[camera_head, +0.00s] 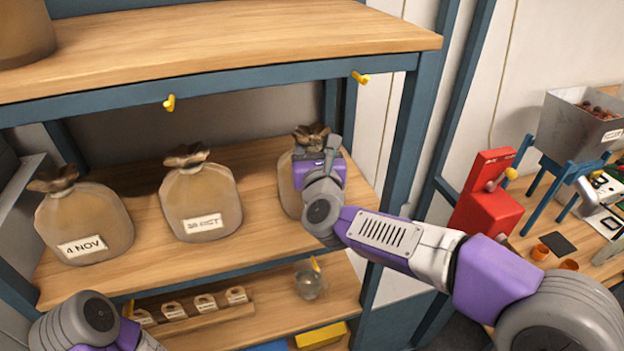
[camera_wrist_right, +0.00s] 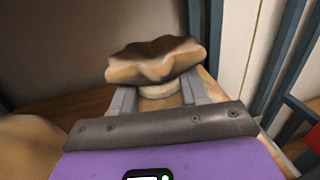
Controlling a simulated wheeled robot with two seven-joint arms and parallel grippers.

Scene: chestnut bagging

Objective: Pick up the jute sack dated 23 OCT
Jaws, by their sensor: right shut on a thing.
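Three tied jute sacks stand on the middle wooden shelf. The left sack (camera_head: 85,215) reads 4 NOV. The middle sack (camera_head: 200,185) has a blurred label that seems to read 30 OCT. The right-hand sack (camera_head: 288,190) is partly hidden behind my right gripper (camera_head: 320,158), and its label cannot be seen. In the right wrist view, the fingers are shut on its neck, just under the frilled top (camera_wrist_right: 155,62). The sack appears upright at shelf level. My left arm shows at the lower left, but its gripper is out of view.
An upper shelf board (camera_head: 220,50) with yellow hooks (camera_head: 169,103) is close above the sacks. A blue post (camera_head: 405,150) stands right of the gripped sack. The lower shelf holds small tags and a glass jar (camera_head: 309,284). A red machine (camera_head: 487,195) stands at right.

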